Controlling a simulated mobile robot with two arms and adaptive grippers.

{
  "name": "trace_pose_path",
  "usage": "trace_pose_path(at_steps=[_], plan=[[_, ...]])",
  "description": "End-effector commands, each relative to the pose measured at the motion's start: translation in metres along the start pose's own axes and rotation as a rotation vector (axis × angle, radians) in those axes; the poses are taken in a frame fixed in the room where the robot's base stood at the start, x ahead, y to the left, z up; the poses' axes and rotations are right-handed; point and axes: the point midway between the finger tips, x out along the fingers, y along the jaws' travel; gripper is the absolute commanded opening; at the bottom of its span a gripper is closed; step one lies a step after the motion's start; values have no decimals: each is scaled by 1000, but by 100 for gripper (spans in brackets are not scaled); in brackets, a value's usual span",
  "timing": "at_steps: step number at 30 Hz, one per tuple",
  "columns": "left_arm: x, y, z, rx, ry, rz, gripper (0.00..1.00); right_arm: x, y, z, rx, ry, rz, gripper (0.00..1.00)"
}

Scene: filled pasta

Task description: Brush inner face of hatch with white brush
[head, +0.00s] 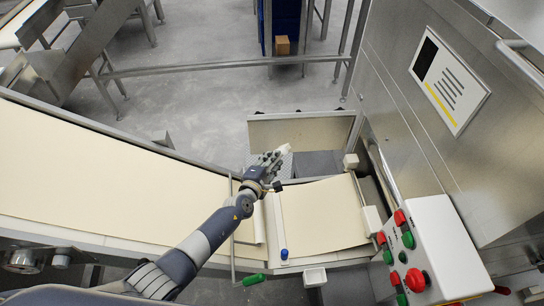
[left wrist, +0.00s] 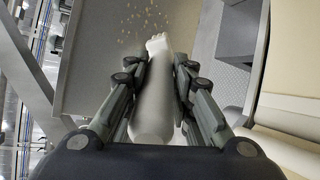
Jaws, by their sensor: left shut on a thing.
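My left gripper (head: 270,162) is shut on the white brush (left wrist: 155,100), whose handle lies between the fingers in the left wrist view. The brush also shows as a small pale shape (head: 284,149) past the fingertips in the head view. Its bristle end points at a flat brownish panel (left wrist: 95,65), strewn with pale crumbs (left wrist: 147,18). This looks like the inner face of the open hatch (head: 310,132), behind the belt in the head view. I cannot tell whether the bristles touch it. My right gripper is not in view.
A cream conveyor belt (head: 110,180) runs below my arm, with a second belt section (head: 322,215) at the right. A control box (head: 430,250) with red and green buttons and a steel machine wall (head: 400,110) stand on the right. Grey floor lies beyond.

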Motion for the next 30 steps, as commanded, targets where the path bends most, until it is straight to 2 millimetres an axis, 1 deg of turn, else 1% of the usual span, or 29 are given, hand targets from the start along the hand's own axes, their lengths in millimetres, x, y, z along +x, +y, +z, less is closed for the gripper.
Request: trace_pose_path(at_steps=[4,6,12,16,26,30], plan=[[-14,-4,7,-2,1,0,0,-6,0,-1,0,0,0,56],[-19,-10,10,-4,0,0,0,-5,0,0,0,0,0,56],[-34,-16,17,-3,0,1,0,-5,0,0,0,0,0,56],[-38,-17,18,0,1,1,0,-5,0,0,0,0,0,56],[-39,-18,19,0,1,1,0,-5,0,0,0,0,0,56],[-46,-22,23,-3,0,0,0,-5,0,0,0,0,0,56]])
